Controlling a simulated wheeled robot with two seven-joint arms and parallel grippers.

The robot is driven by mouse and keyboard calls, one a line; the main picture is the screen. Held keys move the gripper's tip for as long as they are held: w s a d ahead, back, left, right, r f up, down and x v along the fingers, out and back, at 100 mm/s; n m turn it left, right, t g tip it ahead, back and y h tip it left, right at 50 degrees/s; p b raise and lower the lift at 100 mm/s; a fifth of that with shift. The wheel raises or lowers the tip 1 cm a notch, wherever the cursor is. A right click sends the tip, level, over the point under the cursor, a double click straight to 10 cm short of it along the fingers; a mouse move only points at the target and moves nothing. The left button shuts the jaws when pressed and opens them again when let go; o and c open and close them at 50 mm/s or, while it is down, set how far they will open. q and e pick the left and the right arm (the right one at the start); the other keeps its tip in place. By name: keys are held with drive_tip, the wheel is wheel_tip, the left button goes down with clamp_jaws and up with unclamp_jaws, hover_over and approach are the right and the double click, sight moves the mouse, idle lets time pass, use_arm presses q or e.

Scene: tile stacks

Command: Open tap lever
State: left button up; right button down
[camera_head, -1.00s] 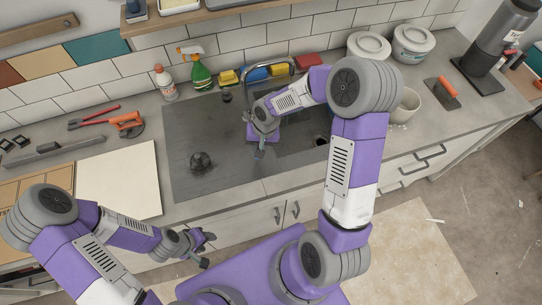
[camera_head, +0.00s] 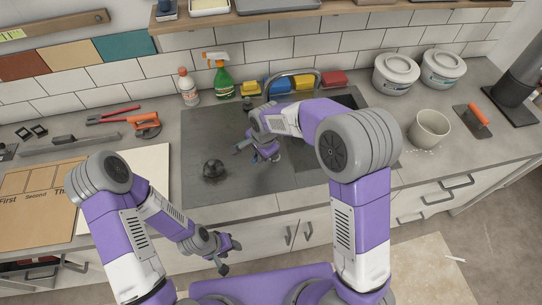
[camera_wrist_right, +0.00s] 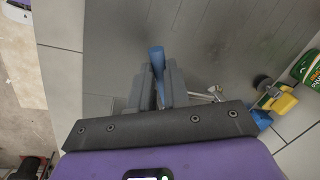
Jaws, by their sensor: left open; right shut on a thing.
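The tap (camera_head: 293,73) is a metal arch at the back of the dark sink (camera_head: 215,130); its lever is not clearly visible in the head view. My right gripper (camera_head: 247,148) is over the left part of the sink, in front of the tap and apart from it. It is shut on a slim blue thing, which shows between the fingers in the right wrist view (camera_wrist_right: 157,60). A small metallic piece (camera_wrist_right: 213,93) beside the fingers there may belong to the tap; I cannot tell. My left gripper (camera_head: 230,252) is open and empty in front of the counter.
A spray bottle (camera_head: 218,76), a white bottle (camera_head: 188,88) and coloured sponges (camera_head: 334,78) line the back of the sink.

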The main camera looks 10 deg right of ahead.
drive_tip(key=shift+w+a+m, duration=0.2)
drive_tip(key=shift+m, duration=0.1)
idle(0.4)
drive_tip(key=c, duration=1.1)
unclamp_jaws()
drive_tip(key=shift+r, duration=0.1)
wheel_tip(320, 180, up, 7)
drive_tip(key=s, duration=0.1)
drive_tip(key=shift+s+d+p, duration=0.15)
drive_tip(key=shift+d+p, duration=0.2)
drive_tip(key=shift+d, duration=0.05)
